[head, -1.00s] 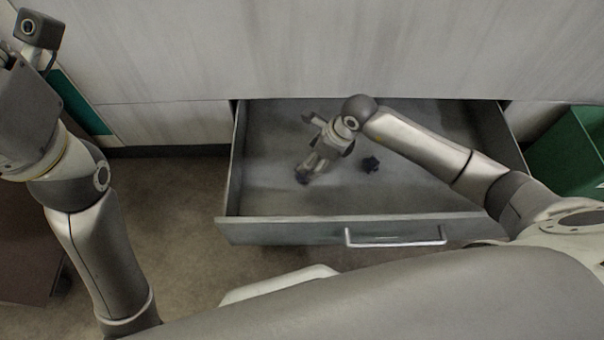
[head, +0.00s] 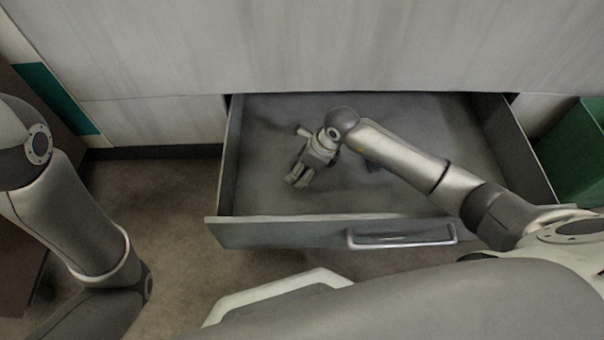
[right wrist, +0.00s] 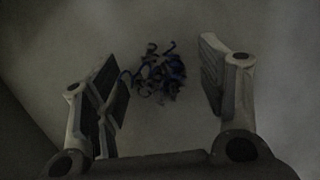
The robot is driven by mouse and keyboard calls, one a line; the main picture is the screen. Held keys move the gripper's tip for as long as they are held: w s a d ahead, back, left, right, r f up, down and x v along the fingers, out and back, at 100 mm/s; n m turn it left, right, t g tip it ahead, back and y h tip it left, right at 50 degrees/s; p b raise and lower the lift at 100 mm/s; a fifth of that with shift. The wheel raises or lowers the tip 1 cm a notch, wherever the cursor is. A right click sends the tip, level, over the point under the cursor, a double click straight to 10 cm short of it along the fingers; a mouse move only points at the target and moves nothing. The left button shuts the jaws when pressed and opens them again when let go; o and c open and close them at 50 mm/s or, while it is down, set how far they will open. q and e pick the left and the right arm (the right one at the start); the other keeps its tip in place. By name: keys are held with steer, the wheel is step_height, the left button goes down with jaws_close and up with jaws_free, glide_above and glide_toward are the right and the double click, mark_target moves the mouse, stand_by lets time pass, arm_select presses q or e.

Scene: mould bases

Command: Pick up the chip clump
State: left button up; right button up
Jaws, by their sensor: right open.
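The chip clump (right wrist: 158,76) is a small tangle of dark blue curls in the right wrist view. It lies on the drawer floor between and a little beyond the fingers of my right gripper (right wrist: 165,90), touching neither as far as I can see. In the head view my right gripper (head: 297,183) is open and points down into the left part of the open drawer (head: 290,232). The clump under it is hidden there. My left gripper is out of view.
The grey drawer has upright side walls and a front with a metal handle (head: 402,236). A pale cabinet front (head: 300,45) rises behind it. A green bin (head: 578,150) stands at the right. The drawer floor is mostly bare.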

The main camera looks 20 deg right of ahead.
steer(key=c, duration=1)
